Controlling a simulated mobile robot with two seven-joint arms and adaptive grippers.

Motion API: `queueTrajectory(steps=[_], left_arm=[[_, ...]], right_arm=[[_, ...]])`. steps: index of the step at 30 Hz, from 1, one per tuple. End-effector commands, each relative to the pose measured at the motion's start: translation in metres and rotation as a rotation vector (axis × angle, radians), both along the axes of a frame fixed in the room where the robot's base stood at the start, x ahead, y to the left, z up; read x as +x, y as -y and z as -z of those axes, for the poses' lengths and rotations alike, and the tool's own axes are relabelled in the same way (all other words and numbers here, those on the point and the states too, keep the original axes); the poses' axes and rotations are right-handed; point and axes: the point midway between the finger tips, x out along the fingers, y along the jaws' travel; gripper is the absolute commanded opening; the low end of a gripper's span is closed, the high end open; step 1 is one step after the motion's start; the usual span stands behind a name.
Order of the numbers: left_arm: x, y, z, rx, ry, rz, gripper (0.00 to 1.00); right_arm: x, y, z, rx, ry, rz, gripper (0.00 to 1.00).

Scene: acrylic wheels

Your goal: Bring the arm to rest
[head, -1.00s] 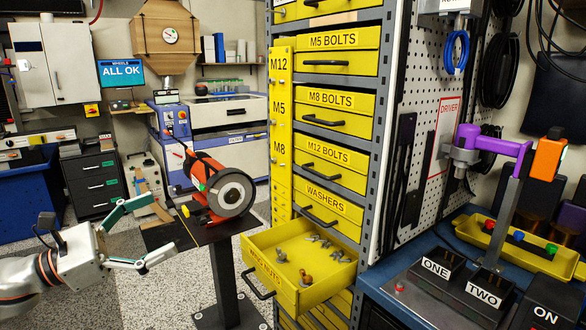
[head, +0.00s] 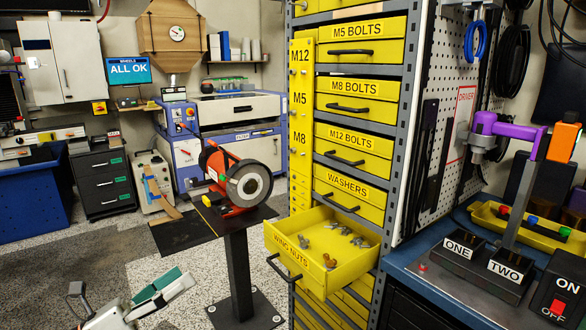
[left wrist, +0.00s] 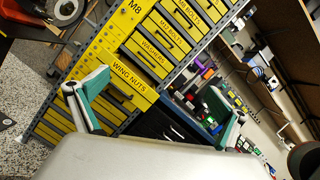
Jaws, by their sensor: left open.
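My left gripper (head: 153,297) is low at the left-bottom edge of the head view, with green and white fingers. It is open and empty. In the left wrist view its two fingers (left wrist: 155,108) stand wide apart, with the drawer cabinet beyond them. The gripper is apart from the open yellow wing nuts drawer (head: 284,257), which holds several small wing nuts (head: 329,260). In the left wrist view the drawer front (left wrist: 128,78) appears tilted between the fingers. My right gripper is not in view.
An orange and black wheel machine (head: 240,180) stands on a black pedestal (head: 240,265), between the gripper and the cabinet (head: 350,107). A blue bench (head: 420,275) with button boxes (head: 460,250) is at right. Speckled floor is clear at lower left.

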Motion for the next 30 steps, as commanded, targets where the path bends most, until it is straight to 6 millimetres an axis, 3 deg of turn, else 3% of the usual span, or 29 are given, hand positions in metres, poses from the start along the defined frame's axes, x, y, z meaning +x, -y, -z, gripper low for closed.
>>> queueTrajectory(steps=[1,5,9,12,18,23,24,27,30], left_arm=[[-0.008,0.007,0.037,-0.105,-0.126,-0.005,1.00],[-0.032,0.020,0.117,-0.439,-0.485,-0.046,1.00],[-0.072,0.028,0.205,-0.845,-0.886,-0.139,1.00],[-0.108,0.031,0.260,-1.128,-1.131,-0.231,1.00],[-0.180,0.034,0.340,-1.618,-1.468,-0.447,1.00],[-0.240,0.036,0.386,-1.970,-1.627,-0.648,1.00],[-0.232,0.035,0.371,-1.981,-1.613,-0.623,1.00],[-0.221,0.034,0.346,-1.969,-1.583,-0.578,1.00],[-0.218,0.031,0.334,-1.969,-1.570,-0.571,1.00]], right_arm=[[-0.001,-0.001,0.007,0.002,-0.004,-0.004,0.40],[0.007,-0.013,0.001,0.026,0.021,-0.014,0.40],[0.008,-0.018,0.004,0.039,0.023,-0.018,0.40],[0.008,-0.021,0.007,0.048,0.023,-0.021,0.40],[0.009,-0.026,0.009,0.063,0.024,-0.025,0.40],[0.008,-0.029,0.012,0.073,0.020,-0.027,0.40],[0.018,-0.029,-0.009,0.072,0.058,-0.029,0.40],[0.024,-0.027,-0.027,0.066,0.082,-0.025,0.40],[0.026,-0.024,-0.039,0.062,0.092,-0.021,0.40]])
